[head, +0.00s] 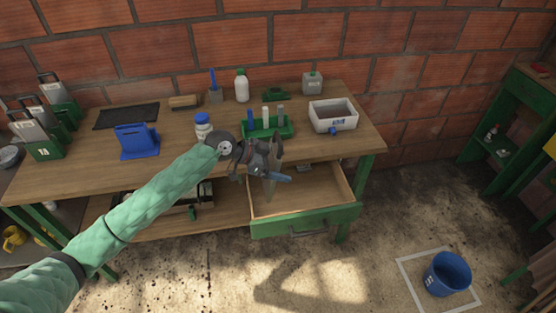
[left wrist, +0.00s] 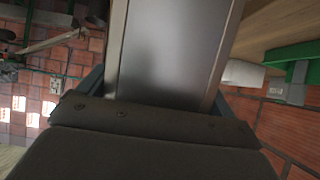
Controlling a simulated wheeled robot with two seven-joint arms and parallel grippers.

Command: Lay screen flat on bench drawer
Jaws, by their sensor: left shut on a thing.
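My left gripper (head: 262,170) is above the back left part of the open bench drawer (head: 318,195). It is shut on a flat grey metal-rimmed panel, which looks like the screen (left wrist: 172,50). In the left wrist view the panel runs up and away from the jaws. In the head view it shows small and nearly edge-on, so its exact tilt is hard to tell. My right gripper is not in view.
The wooden bench (head: 90,180) holds a green rack (head: 268,127) with several tools, a white bin (head: 333,115), a white bottle (head: 242,85) and a blue holder (head: 137,140). A blue bucket (head: 447,273) stands on the floor at right. The floor before the drawer is clear.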

